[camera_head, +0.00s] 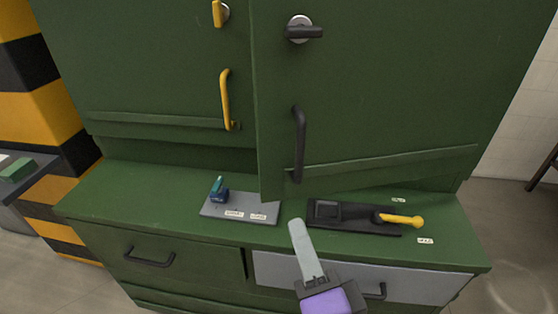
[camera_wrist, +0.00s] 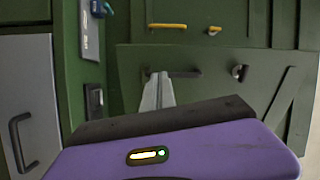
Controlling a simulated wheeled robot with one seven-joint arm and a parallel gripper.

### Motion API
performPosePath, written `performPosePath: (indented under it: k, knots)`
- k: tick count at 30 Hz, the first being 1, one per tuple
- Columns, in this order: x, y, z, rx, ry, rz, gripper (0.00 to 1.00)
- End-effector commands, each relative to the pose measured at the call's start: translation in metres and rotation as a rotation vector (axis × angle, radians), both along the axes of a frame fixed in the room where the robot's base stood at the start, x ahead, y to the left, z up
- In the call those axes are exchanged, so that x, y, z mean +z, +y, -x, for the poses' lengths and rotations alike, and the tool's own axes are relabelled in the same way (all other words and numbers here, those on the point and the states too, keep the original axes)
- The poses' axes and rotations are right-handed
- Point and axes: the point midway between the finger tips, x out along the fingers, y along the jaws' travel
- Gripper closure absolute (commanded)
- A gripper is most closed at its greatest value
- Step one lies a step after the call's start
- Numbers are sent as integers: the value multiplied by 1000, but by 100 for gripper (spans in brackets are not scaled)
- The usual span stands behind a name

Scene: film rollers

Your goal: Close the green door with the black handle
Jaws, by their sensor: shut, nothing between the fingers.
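The green door with the black handle (camera_head: 375,100) is the right-hand cabinet door. It stands partly open, its left edge swung out over the counter in front of the left door. Its black handle (camera_head: 299,145) is upright; it also shows in the wrist view (camera_wrist: 185,73). A black latch knob (camera_head: 304,31) sits above it. My gripper (camera_head: 297,224) is shut and empty, below the black handle and in front of the counter edge. In the wrist view the fingertips (camera_wrist: 159,76) appear close to the black handle; I cannot tell whether they touch.
The left green door (camera_head: 150,70) with a yellow handle (camera_head: 225,100) appears shut. On the counter lie a grey plate (camera_head: 240,212) with a small blue item and a black device (camera_head: 350,215) with a yellow lever. A grey drawer (camera_head: 420,285) is below. A striped pillar (camera_head: 45,100) stands left.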

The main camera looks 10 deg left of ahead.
Motion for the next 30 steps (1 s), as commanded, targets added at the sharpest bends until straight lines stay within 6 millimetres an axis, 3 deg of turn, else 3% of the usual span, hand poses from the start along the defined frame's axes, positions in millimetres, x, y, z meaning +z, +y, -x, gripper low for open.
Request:
performPosePath:
  k: [6,13,30]
  knots:
    - [10,5,-9,-27,104,-195,100]
    - [12,9,-25,-32,117,-219,100]
    - [13,42,-123,-31,117,-217,100]
